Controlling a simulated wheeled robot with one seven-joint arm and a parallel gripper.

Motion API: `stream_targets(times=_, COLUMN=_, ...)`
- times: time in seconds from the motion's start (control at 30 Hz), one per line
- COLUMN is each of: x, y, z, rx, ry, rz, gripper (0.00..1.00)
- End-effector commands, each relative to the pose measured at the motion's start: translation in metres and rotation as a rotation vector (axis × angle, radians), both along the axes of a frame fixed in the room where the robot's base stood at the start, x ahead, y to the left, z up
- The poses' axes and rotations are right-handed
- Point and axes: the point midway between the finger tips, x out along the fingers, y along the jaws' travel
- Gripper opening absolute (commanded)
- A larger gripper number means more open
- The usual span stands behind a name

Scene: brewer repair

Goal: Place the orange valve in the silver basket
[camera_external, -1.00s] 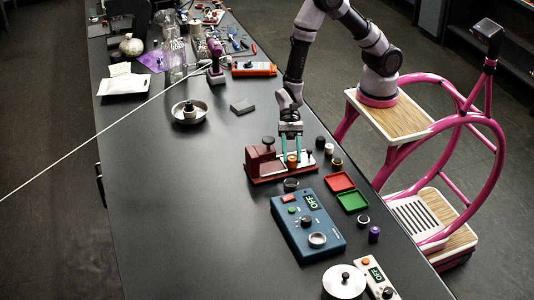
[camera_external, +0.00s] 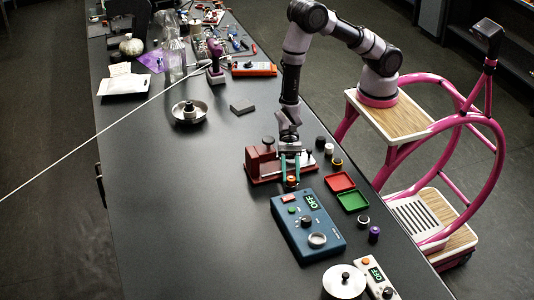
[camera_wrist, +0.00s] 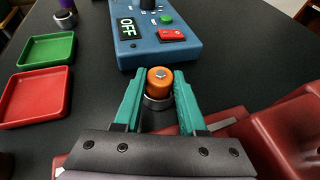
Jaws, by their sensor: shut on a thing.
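My gripper (camera_external: 290,179) has teal fingers and points down over the table, between the red-brown stand and the blue box. It is shut on the orange valve (camera_wrist: 159,84), which sits between the fingertips in the wrist view. The valve also shows as a small orange spot in the outside view (camera_external: 291,180). A small silver basket (camera_wrist: 157,104), seen as a ring, is right under the valve. The valve and fingers hide much of the basket. I cannot tell whether the valve touches it or is inside it.
The red-brown stand (camera_external: 260,163) is close behind the gripper. The blue box (camera_external: 308,226) with an OFF display lies in front. Red (camera_external: 340,182) and green (camera_external: 352,200) trays lie to the right, with several small cylinders nearby.

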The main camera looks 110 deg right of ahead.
Motion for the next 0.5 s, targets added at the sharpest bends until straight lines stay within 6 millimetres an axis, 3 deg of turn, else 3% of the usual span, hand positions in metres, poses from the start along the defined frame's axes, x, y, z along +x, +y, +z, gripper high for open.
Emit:
stream_targets(times=0.03, x=0.0001, y=0.0, z=-0.0002, rx=0.0, ry=0.0, rz=0.0, gripper=0.52)
stream_targets(times=0.1, x=0.0001, y=-0.0001, z=-0.0002, rx=0.0, ry=0.0, rz=0.0, gripper=0.7)
stream_targets(times=0.5, x=-0.0006, y=-0.0036, z=0.0044, rx=-0.001, ry=0.0, rz=-0.002, gripper=0.7)
